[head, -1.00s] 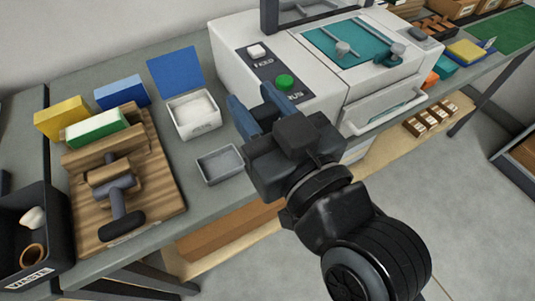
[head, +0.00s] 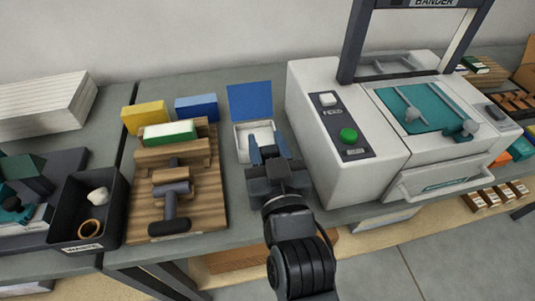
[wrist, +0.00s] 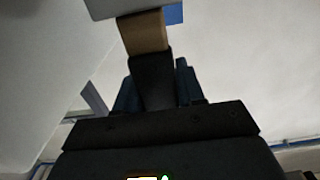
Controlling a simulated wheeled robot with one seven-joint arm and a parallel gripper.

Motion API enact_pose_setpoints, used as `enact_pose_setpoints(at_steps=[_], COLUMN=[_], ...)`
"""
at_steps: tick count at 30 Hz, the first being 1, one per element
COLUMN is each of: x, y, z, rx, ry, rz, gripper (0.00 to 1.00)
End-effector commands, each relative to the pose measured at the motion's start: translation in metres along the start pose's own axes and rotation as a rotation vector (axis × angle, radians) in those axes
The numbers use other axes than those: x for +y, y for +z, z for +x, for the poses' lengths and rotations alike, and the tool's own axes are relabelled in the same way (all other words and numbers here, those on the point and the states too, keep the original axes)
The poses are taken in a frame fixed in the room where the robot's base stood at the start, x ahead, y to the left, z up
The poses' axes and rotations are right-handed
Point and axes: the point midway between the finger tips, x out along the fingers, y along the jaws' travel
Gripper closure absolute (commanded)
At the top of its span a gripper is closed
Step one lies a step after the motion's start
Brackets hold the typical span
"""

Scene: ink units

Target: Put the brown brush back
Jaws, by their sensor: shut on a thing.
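My gripper (head: 268,150) is shut, and its blue fingers stand over the bench in front of the white box with the blue lid. In the wrist view my gripper (wrist: 155,75) holds a thing with a dark near part, a brown block (wrist: 143,32) and a pale grey far end, which looks like the brown brush. In the head view the brush is hidden by my gripper and arm.
The open white box (head: 243,140) with its raised blue lid (head: 250,101) is just beyond my gripper. A wooden jig (head: 150,205) with a clamp is left, and a black waste bin (head: 115,215) further left. A white machine (head: 385,185) stands right.

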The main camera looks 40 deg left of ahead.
Motion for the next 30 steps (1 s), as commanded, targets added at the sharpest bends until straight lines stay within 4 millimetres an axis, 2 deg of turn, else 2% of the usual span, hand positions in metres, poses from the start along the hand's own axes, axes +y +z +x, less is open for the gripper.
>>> enact_pose_setpoints(at_steps=[3, 6, 19, 20, 27, 30], x=[0.000, 0.000, 0.001, 0.001, 0.001, 0.001], y=[0.021, 0.031, 0.037, 0.037, 0.036, 0.036], z=[-0.001, -0.001, -0.001, -0.001, -0.001, -0.001], rx=[-0.005, -0.003, -0.001, -0.002, -0.002, -0.002], ry=[0.000, 0.001, 0.001, 0.001, 0.001, 0.001], rz=[0.002, 0.001, 0.000, 0.000, 0.000, 0.000], gripper=[0.92, 0.92, 0.92, 0.61, 0.38, 0.36])
